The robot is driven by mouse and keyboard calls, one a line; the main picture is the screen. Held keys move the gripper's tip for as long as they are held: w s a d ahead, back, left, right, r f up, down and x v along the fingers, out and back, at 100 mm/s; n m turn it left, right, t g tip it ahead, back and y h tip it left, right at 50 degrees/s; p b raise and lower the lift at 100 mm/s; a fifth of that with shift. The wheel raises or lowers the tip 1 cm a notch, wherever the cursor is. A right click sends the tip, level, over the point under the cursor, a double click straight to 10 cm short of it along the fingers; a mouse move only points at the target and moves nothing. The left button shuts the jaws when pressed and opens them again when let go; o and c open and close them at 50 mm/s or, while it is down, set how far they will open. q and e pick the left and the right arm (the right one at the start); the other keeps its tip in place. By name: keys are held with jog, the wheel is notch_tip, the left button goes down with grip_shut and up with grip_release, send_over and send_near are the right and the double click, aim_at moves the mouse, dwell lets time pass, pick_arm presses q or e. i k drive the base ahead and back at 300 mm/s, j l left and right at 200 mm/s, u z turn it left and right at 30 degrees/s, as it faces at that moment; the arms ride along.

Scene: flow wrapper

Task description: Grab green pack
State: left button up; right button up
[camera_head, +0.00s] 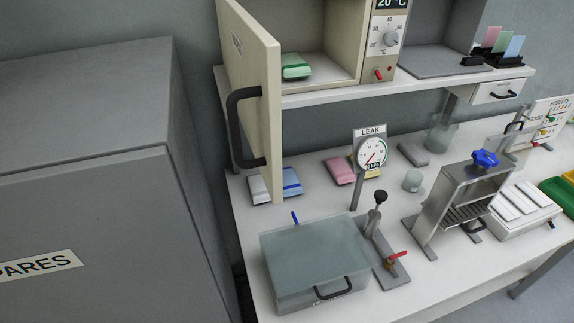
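The green pack (295,66) lies inside the open cream cabinet on the upper shelf, near its left side. The cabinet door (250,95) with a dark handle stands swung open toward me, to the left of the pack. The pack's top and front are visible. Neither of my grippers shows in the head view.
Below the shelf, the bench holds white and blue packs (290,182), a pink pack (339,170), a LEAK gauge (372,153) and a glassy box with a handle (312,257). A metal stand (462,205) is at right. A grey SPARES cabinet (85,190) fills the left.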

aim_at(292, 66)
jog(key=k+l+u, duration=0.15)
jog(key=l+u, duration=0.15)
jog(key=u, duration=0.2)
jog(key=k+l+u, duration=0.25)
jog(key=u, duration=0.2)
